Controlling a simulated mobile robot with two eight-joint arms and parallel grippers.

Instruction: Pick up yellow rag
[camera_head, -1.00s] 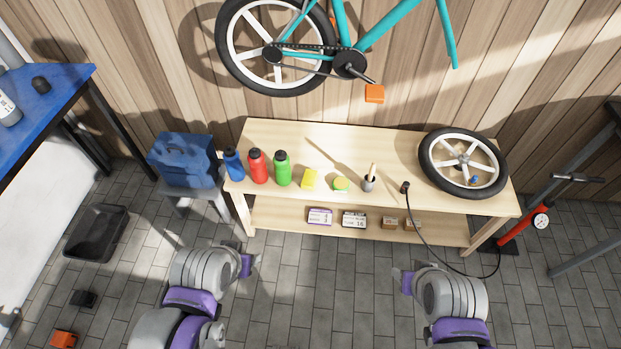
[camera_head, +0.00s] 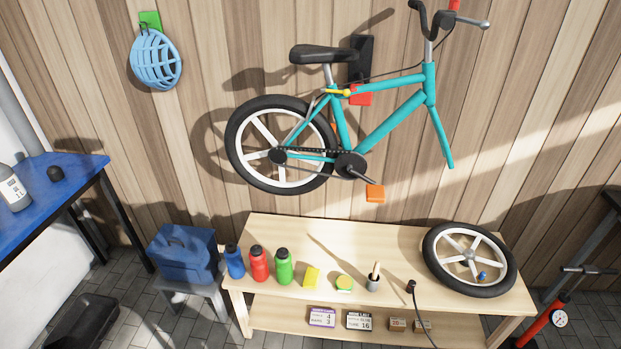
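A small folded-looking yellow piece (camera_head: 312,278), which looks like the yellow rag, lies on the wooden workbench (camera_head: 390,240) near its front edge. It is between the green bottle (camera_head: 284,267) on its left and a round yellow-and-green tin (camera_head: 344,283) on its right, apart from both. Neither of my grippers is in the camera_head view now.
A red bottle (camera_head: 259,264) and a blue bottle (camera_head: 235,261) stand further left on the bench. A cup with a brush (camera_head: 373,281), a hose end and a wheel (camera_head: 467,261) are to the right. A teal bicycle (camera_head: 350,130) hangs above. The bench's back middle is mostly clear.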

